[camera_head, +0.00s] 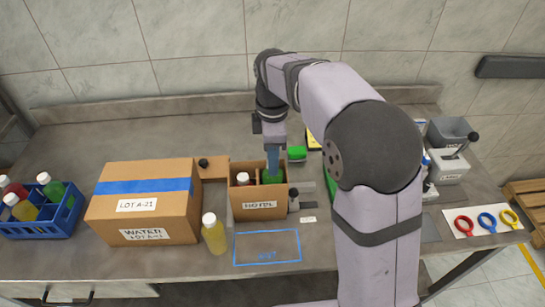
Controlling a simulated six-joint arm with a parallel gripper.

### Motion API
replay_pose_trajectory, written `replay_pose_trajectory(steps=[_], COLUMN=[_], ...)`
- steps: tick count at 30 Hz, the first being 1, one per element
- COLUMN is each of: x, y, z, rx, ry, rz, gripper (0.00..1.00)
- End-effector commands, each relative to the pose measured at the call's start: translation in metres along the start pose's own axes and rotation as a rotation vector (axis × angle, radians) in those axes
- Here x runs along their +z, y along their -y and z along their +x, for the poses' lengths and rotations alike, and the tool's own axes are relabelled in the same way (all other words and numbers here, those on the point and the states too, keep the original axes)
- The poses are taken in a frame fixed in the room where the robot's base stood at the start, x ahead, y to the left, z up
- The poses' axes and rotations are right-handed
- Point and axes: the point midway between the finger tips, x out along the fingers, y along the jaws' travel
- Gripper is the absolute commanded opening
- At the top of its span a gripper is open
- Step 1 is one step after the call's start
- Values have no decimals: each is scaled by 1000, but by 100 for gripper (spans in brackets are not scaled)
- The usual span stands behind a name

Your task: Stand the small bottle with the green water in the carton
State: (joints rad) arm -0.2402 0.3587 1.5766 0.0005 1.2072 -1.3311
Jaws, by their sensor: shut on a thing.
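The open brown carton (259,211), with a white label on its front, stands right of the middle of the bench's left half. A divider splits it; a bottle with a white cap (242,178) and reddish contents stands in its left part. My gripper (272,173) points down over the right part of the carton. It is shut on the bottle with green water (273,179), whose visible green part is inside the carton's opening. The bottle looks roughly upright. The gripper hides its cap, and the carton's front wall hides its base, so I cannot tell whether it touches the bottom.
A large box (145,205) with blue tape stands to the left, and a yellow bottle (213,234) stands in front. A blue crate (39,213) holds several bottles at far left. A blue outlined area (267,248) is empty. My arm hides part of the right side.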

Motion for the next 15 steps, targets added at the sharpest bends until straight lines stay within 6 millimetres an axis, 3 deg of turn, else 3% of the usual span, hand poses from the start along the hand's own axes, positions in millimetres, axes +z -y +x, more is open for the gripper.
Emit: replay_pose_trajectory(steps=[15], x=[0], y=[0], z=[16], rx=[1], ry=[0], rz=[0], gripper=[0])
